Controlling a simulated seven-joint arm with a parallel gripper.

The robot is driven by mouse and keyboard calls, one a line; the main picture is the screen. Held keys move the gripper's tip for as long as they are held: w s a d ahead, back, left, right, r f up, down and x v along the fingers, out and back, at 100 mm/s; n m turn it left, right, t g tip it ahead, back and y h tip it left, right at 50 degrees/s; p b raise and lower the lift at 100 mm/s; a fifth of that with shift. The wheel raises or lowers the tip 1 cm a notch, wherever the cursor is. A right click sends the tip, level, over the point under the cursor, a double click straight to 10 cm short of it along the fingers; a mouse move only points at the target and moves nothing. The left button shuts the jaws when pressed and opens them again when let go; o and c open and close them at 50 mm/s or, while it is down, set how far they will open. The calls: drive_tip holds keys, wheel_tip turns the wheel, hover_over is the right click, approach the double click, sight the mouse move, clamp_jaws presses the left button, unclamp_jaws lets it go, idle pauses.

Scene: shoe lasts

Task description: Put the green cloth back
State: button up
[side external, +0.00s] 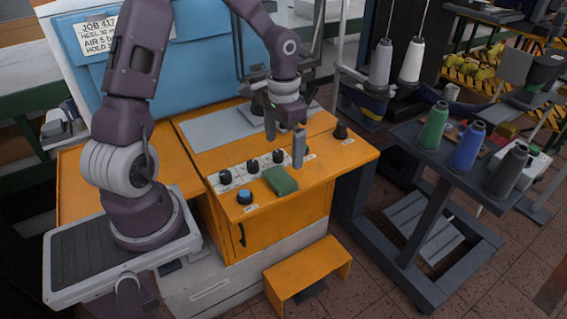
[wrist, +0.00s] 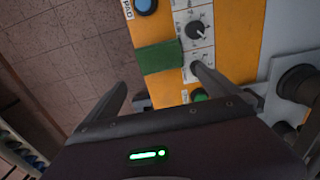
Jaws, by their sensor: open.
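The green cloth (side external: 281,181) is a small folded pad on the orange bench top, near its front edge and beside the white knob panel. It also shows in the wrist view (wrist: 160,57), where its right end meets the panel. My gripper (side external: 284,150) is open and points down, above and just behind the cloth. In the wrist view my two fingers (wrist: 158,78) are wide apart, with the cloth beyond their tips and nothing between them.
Black knobs (side external: 252,167) stand in a row on the panel; one is close to my right finger in the wrist view. A blue button (side external: 244,196) is left of the cloth. Another black knob (side external: 340,131) is at the right. Thread cones (side external: 434,127) stand on a grey stand.

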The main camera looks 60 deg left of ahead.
drive_tip(key=s+d+r+t+y, duration=0.1)
drive_tip(key=s+d+r, duration=0.2)
drive_tip(key=r, duration=0.4)
drive_tip(key=s+d+r+t+y, duration=0.1)
drive_tip(key=s+d+r, duration=0.25)
drive_tip(key=r, duration=0.25)
drive_tip(key=s+d+r+t+h, duration=0.1)
drive_tip(key=s+d+r, duration=0.1)
drive_tip(key=s, duration=0.4)
drive_tip(key=s+d+r+t+h, duration=0.1)
drive_tip(key=s+d+r+t, duration=0.1)
drive_tip(key=s, duration=0.3)
drive_tip(key=shift+s+d+r+t, duration=0.3)
drive_tip(key=shift+s+d+r, duration=0.1)
drive_tip(key=shift+d+r, duration=0.35)
